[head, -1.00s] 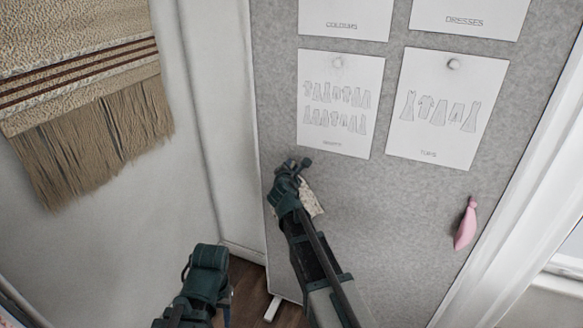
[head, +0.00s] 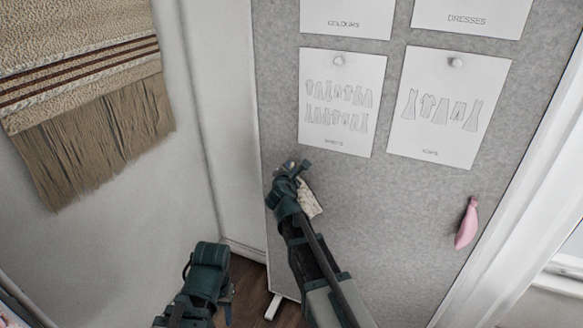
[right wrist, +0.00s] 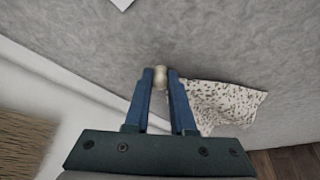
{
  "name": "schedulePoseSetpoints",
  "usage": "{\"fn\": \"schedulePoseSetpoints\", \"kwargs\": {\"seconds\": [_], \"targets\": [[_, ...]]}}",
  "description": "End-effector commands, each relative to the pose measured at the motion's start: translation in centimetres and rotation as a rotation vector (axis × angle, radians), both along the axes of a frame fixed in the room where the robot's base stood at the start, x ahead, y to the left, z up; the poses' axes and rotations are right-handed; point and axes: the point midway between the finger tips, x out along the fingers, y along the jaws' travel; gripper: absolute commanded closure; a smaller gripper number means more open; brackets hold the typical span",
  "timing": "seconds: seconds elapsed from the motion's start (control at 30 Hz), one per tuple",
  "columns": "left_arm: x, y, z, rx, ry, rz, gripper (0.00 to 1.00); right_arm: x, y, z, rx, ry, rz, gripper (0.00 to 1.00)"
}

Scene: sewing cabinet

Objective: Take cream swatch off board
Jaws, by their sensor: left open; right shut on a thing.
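The cream swatch (head: 309,203) with dark speckles hangs on the grey board (head: 390,215), partly hidden behind my right arm in the head view. In the right wrist view the swatch (right wrist: 225,103) lies to the right of the fingers, its lower right corner near the board's edge. My right gripper (head: 296,167) is shut on a pale round-headed pin (right wrist: 160,76) beside the swatch's upper left end. I cannot tell whether the pin's point is in the board. My left gripper (head: 222,292) is low at the left, open and apart from the board; its fingers are mostly hidden.
Several white pattern sheets (head: 338,135) are on the board above the gripper, some with visible pale pins. A pink cloth piece (head: 467,223) hangs at the right. A fringed woven hanging (head: 90,125) is on the left wall. Bare board lies between swatch and pink piece.

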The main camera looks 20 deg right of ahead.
Motion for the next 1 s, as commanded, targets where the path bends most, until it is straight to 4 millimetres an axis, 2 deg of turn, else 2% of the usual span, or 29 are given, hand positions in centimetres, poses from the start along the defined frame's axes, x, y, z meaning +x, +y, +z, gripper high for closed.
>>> {"fn": "schedulePoseSetpoints", "kwargs": {"seconds": [0.73,1.0], "targets": [[0.0,0.0,0.0,0.0,0.0,0.0,0.5,-1.0,0.8,0.0,0.0,-0.001,0.001,1.0],[0.0,0.0,0.0,0.0,0.0,0.0,0.5,-3.0,2.2,0.0,-0.001,0.0,0.002,1.0]]}}
